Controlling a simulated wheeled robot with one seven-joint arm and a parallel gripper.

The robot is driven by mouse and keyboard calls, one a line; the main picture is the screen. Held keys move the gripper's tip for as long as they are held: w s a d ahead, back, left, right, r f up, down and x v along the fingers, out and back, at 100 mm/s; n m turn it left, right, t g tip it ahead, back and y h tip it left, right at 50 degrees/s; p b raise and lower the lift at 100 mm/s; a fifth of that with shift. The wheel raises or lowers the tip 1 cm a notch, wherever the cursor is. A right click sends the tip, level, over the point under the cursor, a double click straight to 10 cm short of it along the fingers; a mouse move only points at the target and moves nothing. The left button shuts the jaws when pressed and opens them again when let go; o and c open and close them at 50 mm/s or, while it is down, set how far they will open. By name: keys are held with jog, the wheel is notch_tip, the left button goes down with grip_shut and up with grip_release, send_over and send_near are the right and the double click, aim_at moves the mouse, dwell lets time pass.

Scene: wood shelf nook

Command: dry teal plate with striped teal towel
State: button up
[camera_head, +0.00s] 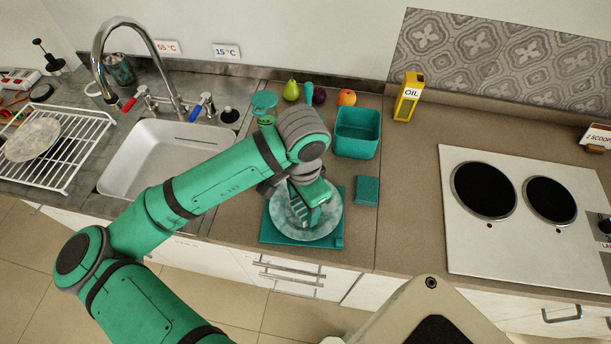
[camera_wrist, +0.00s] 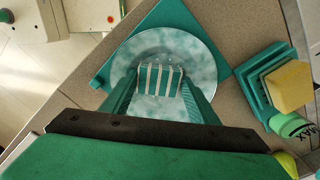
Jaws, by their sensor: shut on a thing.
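The pale teal marbled plate (camera_head: 327,221) lies on a flat teal board (camera_head: 270,239) on the counter right of the sink. It also shows in the wrist view (camera_wrist: 203,67). The teal towel with white stripes (camera_wrist: 160,79) is bunched between my fingertips over the middle of the plate. My gripper (camera_wrist: 157,90) is shut on the towel. In the head view my gripper (camera_head: 307,212) points down over the plate and hides part of it. The towel appears to touch the plate, but the contact itself is hidden.
A teal sponge (camera_head: 367,190) lies right of the board, with a teal bin (camera_head: 357,132) behind it. Fruit, including a pear (camera_head: 291,91), and a yellow oil box (camera_head: 408,97) stand at the back. The sink (camera_head: 150,160) and drying rack (camera_head: 75,160) are left; the cooktop (camera_head: 525,240) is right.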

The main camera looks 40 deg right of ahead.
jog(key=shift+w+d, duration=0.2)
jog(key=shift+d, duration=0.3)
jog(key=shift+w+d, duration=0.2)
jog(key=shift+d, duration=0.3)
jog(key=shift+w, duration=0.15)
jog(key=shift+a, duration=0.3)
jog(key=shift+s+a, duration=0.25)
jog(key=shift+a, duration=0.2)
jog(key=shift+s+a, duration=0.15)
jog(key=shift+s, duration=0.1)
jog(key=shift+w+d, duration=0.3)
jog(key=shift+d, duration=0.25)
jog(key=shift+w+d, duration=0.3)
jog(key=shift+d, duration=0.2)
notch_tip(320, 180, up, 9)
jog(key=shift+a, duration=0.1)
